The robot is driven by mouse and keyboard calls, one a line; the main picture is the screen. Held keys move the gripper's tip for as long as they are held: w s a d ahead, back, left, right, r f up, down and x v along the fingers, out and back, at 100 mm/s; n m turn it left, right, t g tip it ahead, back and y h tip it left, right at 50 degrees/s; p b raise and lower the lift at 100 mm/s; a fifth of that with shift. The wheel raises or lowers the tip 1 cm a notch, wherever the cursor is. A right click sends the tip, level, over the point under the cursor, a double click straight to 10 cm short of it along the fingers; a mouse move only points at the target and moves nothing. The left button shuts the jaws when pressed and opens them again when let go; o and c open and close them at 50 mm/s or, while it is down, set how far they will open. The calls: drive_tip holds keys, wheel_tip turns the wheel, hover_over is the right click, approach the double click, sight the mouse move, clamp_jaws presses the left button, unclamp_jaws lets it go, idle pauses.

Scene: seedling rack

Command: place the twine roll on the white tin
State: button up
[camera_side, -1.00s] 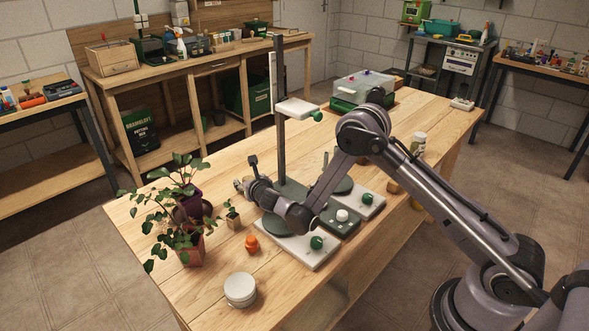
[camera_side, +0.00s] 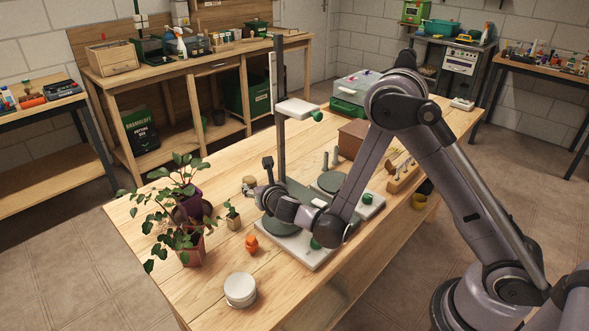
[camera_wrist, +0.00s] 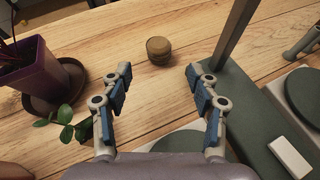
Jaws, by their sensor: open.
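The twine roll (camera_side: 249,180), a small brown round thing, stands on the wooden table beyond the stand's base. In the wrist view the twine roll (camera_wrist: 158,49) lies ahead of the gap between my fingers, apart from both. My gripper (camera_wrist: 158,72) is open and empty, its blue-padded fingers spread left and right. In the side view my gripper (camera_side: 253,190) is low beside the roll and partly covers it. The white tin (camera_side: 240,289) stands near the table's front edge, its lid bare. The tin is outside the wrist view.
Potted plants (camera_side: 190,245) stand left of my gripper; a purple pot (camera_wrist: 35,75) shows in the wrist view. A dark upright post (camera_wrist: 236,30) rises close on the right. A small seedling pot (camera_side: 233,218) and an orange object (camera_side: 252,244) lie between roll and tin.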

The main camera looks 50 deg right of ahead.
drive_tip(key=s+d+r+m+g+y, duration=0.2)
drive_tip(key=s+d+r+m+g, duration=0.1)
drive_tip(key=s+r+m, duration=1.05)
drive_tip(key=s+a+m+g+y, duration=0.2)
drive_tip(key=s+m+y, duration=0.1)
drive_tip(key=s+m, duration=1)
drive_tip(key=f+m, duration=0.1)
drive_tip(key=m, duration=0.2)
drive_tip(key=shift+s, duration=0.15)
drive_tip(key=shift+o, duration=0.6)
drive_tip(key=shift+s+a+m, duration=0.15)
drive_tip(key=shift+s+m, duration=0.4)
